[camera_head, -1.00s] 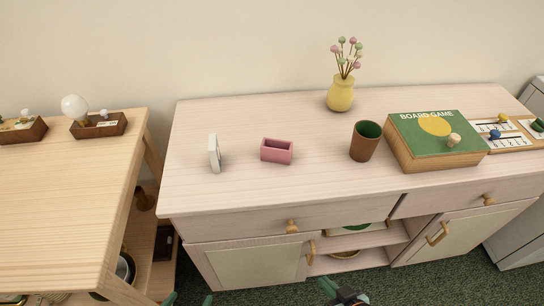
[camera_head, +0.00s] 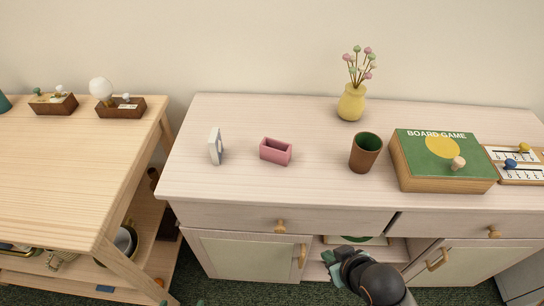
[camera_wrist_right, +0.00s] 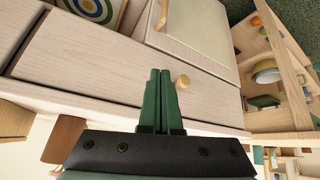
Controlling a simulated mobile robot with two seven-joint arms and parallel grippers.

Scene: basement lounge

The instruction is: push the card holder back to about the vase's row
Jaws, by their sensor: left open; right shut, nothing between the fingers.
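The card holder, a small open-topped pink box (camera_head: 275,151), stands on the pale wooden cabinet top (camera_head: 320,185), left of the middle. The yellow vase (camera_head: 351,102) with pink and green ball flowers stands farther back and to the right. My right gripper (camera_head: 328,258) is low in front of the cabinet, below the top's front edge and apart from the card holder. In the right wrist view its green fingers (camera_wrist_right: 159,75) are together and empty, in front of a drawer.
A white upright object (camera_head: 215,146) stands left of the card holder and a brown cup (camera_head: 366,153) to its right. A board game box (camera_head: 443,160) lies farther right. The surface behind the card holder is clear. A drawer knob (camera_head: 280,226) sticks out in front.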

